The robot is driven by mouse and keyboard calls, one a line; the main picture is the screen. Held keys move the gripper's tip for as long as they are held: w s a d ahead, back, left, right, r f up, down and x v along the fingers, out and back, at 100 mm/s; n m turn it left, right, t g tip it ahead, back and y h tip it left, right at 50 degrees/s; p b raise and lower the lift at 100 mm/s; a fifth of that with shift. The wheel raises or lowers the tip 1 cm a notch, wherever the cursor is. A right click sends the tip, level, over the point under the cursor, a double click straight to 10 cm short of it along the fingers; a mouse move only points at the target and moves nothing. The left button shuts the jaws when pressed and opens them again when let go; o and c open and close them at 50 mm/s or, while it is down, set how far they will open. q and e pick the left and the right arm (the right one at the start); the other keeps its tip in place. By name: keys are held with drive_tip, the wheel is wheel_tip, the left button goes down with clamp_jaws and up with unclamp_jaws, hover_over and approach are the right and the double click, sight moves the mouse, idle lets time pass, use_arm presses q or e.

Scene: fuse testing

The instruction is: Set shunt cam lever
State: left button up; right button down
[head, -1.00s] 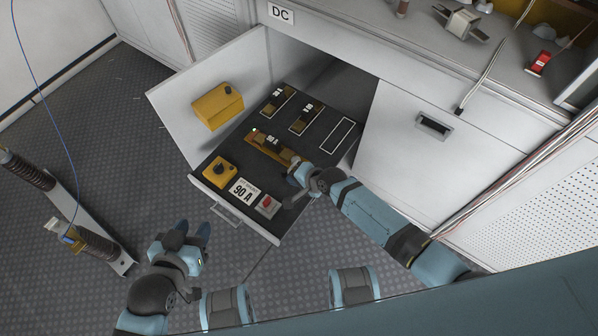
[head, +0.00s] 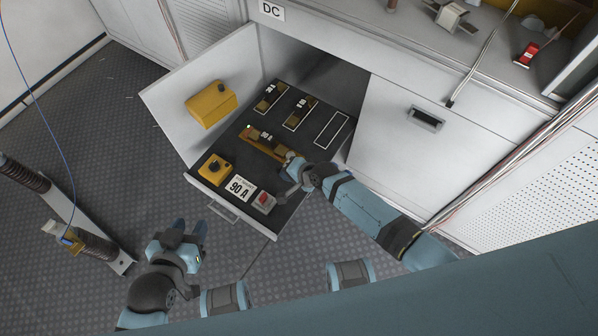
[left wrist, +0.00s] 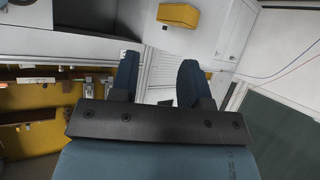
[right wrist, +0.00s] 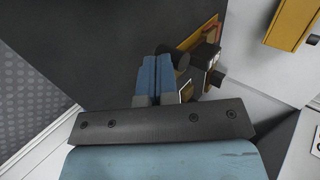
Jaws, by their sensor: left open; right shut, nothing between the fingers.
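The shunt fixture (head: 262,148), an orange-brown base with dark and brass parts, lies in the middle of the open drawer. It also shows in the right wrist view (right wrist: 203,33). My right gripper (head: 286,178) is shut and empty at the fixture's near right end. In the right wrist view its closed fingers (right wrist: 157,75) are close beside a dark round part (right wrist: 182,58), probably of the cam lever. I cannot tell whether they touch, or the lever's exact position. My left gripper (head: 190,228) is open and empty, left of the drawer over the floor.
The drawer's front holds a yellow box with a black knob (head: 214,168), a 90 A label (head: 240,188) and a red switch (head: 264,201). Two smaller shunts (head: 271,97) (head: 299,113) and an empty white outline (head: 332,129) lie behind. Another yellow box (head: 210,104) sits at the left panel.

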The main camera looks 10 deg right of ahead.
use_arm(q)
drive_tip(key=p, duration=0.3)
drive_tip(key=shift+s+a+r+g+p, duration=0.25)
drive_tip(key=shift+r+g+p, duration=0.05)
use_arm(e)
drive_tip(key=v, duration=1.3)
drive_tip(key=shift+d, duration=0.15)
use_arm(q)
drive_tip(key=shift+r, duration=0.1)
use_arm(e)
drive_tip(key=shift+s, duration=0.1)
